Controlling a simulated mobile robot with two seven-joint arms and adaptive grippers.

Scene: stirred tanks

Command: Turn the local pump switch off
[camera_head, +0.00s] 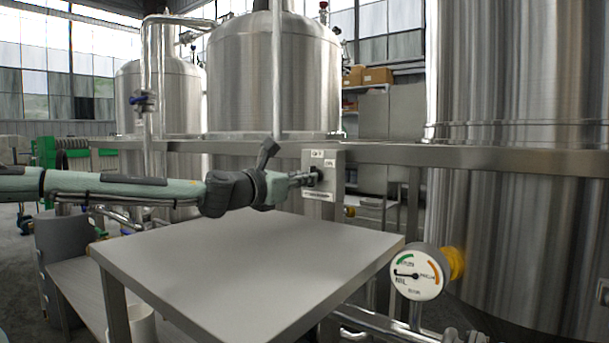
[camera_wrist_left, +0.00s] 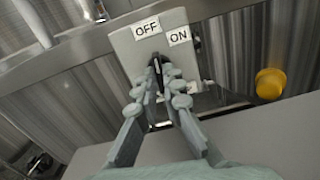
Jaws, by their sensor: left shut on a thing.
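The local pump switch is a grey box (camera_head: 323,157) on the steel rail behind the table in the head view. In the left wrist view the switch box (camera_wrist_left: 180,60) carries an OFF label (camera_wrist_left: 146,28) and an ON label (camera_wrist_left: 179,37). Its black knob (camera_wrist_left: 158,66) sits between my fingertips. My left gripper (camera_head: 305,179) reaches in from the left and is shut on the knob; it also shows in the left wrist view (camera_wrist_left: 162,85). The fingers hide part of the knob, so its exact setting is hard to tell. My right gripper is not in view.
A bare grey table (camera_head: 240,265) stands below my left arm. A round gauge (camera_head: 417,274) sits at the right, in front of a large steel tank (camera_head: 520,220). A steel rail (camera_head: 480,157) runs behind the table. A yellow part (camera_wrist_left: 270,83) is right of the box.

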